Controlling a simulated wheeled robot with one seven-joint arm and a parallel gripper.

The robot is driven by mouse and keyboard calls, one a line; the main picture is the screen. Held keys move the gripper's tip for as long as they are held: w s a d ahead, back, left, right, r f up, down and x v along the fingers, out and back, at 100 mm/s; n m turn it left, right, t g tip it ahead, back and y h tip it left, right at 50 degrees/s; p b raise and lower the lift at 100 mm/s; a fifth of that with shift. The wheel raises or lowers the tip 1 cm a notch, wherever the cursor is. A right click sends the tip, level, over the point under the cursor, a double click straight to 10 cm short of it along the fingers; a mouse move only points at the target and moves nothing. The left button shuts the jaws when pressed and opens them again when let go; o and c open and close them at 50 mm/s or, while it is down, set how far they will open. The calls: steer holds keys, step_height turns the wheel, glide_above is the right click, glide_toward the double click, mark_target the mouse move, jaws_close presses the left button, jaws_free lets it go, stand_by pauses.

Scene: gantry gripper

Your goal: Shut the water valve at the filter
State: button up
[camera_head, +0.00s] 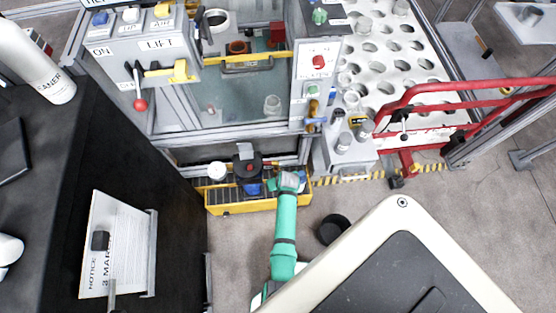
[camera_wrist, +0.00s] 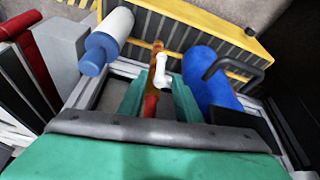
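A thin orange-brown pipe with a small white lever (camera_wrist: 161,72), which looks like the water valve, is near the centre of the wrist view. My gripper (camera_wrist: 158,92) has its two green fingers apart, one on each side of the pipe. I cannot tell whether they touch it. A blue cylinder (camera_wrist: 207,75) stands to the right and a white cylinder with a blue end (camera_wrist: 112,35) to the left; either may be the filter. In the head view my gripper (camera_head: 287,181) is over the right part of a yellow-edged tray (camera_head: 258,206), and it hides the valve.
A black hooked handle (camera_wrist: 232,68) is by the blue cylinder. The glass-fronted cabinet (camera_head: 235,95) stands behind the tray. A red rail (camera_head: 480,88) and a grey box (camera_head: 345,152) are to the right. A black round thing (camera_head: 333,229) lies on the floor near my arm.

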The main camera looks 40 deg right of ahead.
steer(key=shift+x, duration=2.1)
jaws_close()
